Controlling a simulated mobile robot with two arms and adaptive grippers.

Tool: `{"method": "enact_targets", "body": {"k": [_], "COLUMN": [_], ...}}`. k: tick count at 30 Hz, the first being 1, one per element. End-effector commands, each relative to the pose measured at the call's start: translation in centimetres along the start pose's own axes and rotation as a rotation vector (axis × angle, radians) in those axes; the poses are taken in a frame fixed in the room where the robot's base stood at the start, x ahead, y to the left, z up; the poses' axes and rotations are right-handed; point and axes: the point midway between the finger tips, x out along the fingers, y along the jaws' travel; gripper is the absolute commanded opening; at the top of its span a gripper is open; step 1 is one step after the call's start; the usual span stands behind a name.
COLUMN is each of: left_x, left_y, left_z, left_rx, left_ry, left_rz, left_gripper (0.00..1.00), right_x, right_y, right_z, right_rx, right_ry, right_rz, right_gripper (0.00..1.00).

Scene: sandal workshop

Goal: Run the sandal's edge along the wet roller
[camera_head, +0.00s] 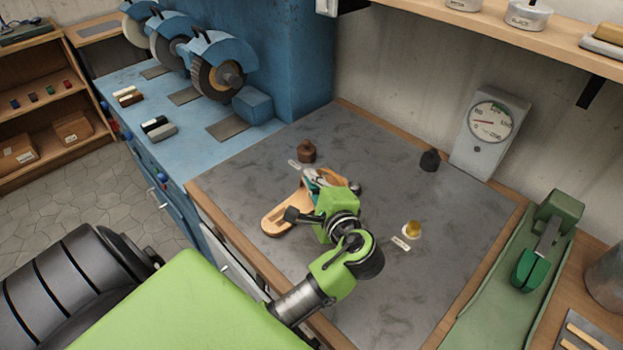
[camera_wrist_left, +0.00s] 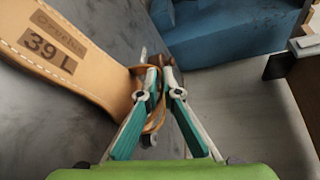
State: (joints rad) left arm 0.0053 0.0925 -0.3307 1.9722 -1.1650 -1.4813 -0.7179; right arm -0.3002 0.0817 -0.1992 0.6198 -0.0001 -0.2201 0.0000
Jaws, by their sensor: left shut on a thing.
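A tan sandal (camera_head: 285,212) is at the left part of the grey worktop. Its insole (camera_wrist_left: 60,50), printed "39 L", fills the upper left of the left wrist view. My left gripper (camera_head: 316,181) has teal fingers and is over the sandal's strap end. In the left wrist view the fingertips (camera_wrist_left: 158,70) come together at a tan strap (camera_wrist_left: 157,118); the exact contact is partly hidden. My arm covers part of the sandal in the head view. I cannot pick out a wet roller for certain; several blue-hooded wheels (camera_head: 209,80) stand on the blue bench. My right gripper is not in view.
A brown weight-like piece (camera_head: 306,152), a black one (camera_head: 430,160) and a small yellow item (camera_head: 412,229) stand on the worktop (camera_head: 455,205). A dial gauge (camera_head: 490,130) stands at the back, a green hand tool (camera_head: 535,255) at the right.

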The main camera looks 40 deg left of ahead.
Motion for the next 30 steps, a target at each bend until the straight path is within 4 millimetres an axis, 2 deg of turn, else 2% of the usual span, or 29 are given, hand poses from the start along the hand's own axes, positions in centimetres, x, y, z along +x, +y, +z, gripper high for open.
{"method": "enact_targets", "body": {"k": [11, 30], "left_x": [0.1, 1.5], "left_y": [-0.2, -0.6], "left_z": [-0.1, -1.0], "left_rx": [-0.001, -0.002], "left_ry": [0.000, 0.000], "left_rz": [-0.002, -0.002], "left_gripper": [0.00, 0.00], "right_x": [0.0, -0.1], "right_y": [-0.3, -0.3], "right_z": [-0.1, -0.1], "right_rx": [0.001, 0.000], "right_ry": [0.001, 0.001], "right_rz": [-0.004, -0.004], "right_gripper": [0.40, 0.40]}}
